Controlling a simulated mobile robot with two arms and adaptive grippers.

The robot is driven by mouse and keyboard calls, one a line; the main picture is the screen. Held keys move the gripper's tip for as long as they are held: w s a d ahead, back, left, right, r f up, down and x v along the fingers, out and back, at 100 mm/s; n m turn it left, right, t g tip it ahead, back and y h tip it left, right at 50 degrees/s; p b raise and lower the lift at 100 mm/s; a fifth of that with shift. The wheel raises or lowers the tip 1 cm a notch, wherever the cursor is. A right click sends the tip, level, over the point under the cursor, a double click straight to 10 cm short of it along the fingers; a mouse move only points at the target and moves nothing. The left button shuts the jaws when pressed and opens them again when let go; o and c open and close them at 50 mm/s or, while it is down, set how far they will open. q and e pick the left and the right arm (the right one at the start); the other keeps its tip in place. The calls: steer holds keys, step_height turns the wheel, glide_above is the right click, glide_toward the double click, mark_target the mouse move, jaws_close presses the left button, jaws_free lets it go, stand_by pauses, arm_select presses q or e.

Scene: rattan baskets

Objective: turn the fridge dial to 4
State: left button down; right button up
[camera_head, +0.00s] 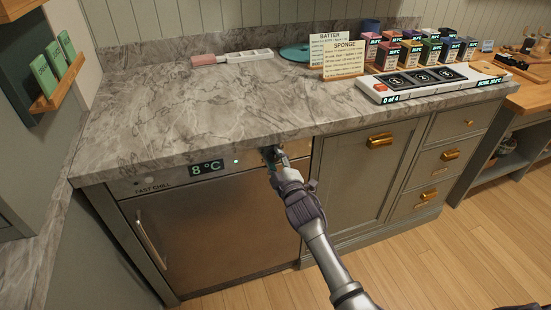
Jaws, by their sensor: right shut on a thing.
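The fridge (215,235) is a brown metal-fronted unit under the marble counter, marked "FAST CHILL". Its display (206,168) reads 8 °C, with a small green light to the right of it. My right gripper (272,155) is at the right end of the fridge's top panel, shut on the dial there. The dial is mostly hidden by the gripper, so its pointer and marks cannot be read. My left gripper is not in view.
The marble counter edge (330,127) overhangs just above my right gripper. Cabinet doors and drawers with brass handles (380,140) are to the right. On the counter stand recipe cards (344,58), several coloured tins (390,55) and a white tray device (425,82). The wooden floor is clear.

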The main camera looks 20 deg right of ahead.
steer(key=m+p, duration=0.1)
steer(key=m, duration=0.5)
steer(key=shift+p, duration=0.35)
steer(key=m+p, duration=0.1)
steer(key=m, duration=0.4)
steer(key=shift+f, duration=0.1)
steer(key=shift+m, duration=0.3)
steer(key=o, duration=1.2)
steer(key=shift+c, duration=0.2)
steer(key=shift+s, duration=0.1)
steer(key=s, duration=1.2)
steer(key=shift+d, duration=0.25)
